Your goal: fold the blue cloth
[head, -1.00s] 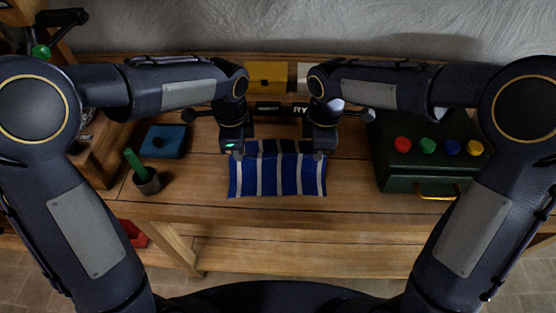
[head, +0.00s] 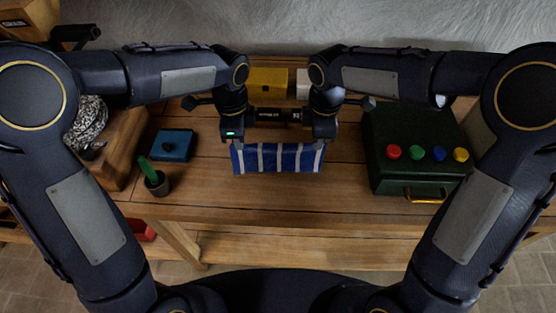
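The blue cloth (head: 278,160) with white stripes is on the wooden workbench in the middle of the head view. Its near part shows as a short striped band, and its far edge is up at the grippers. My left gripper (head: 236,145) is at the cloth's far left corner. My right gripper (head: 321,144) is at its far right corner. The fingertips are small and partly hidden against the cloth, but both appear shut on its edge.
A dark green box (head: 415,150) with coloured knobs stands right of the cloth. A blue square thing (head: 173,145) and a dark cup (head: 157,184) with a green handle stand left. A yellow block (head: 267,80) is behind. The bench's front strip (head: 285,195) is clear.

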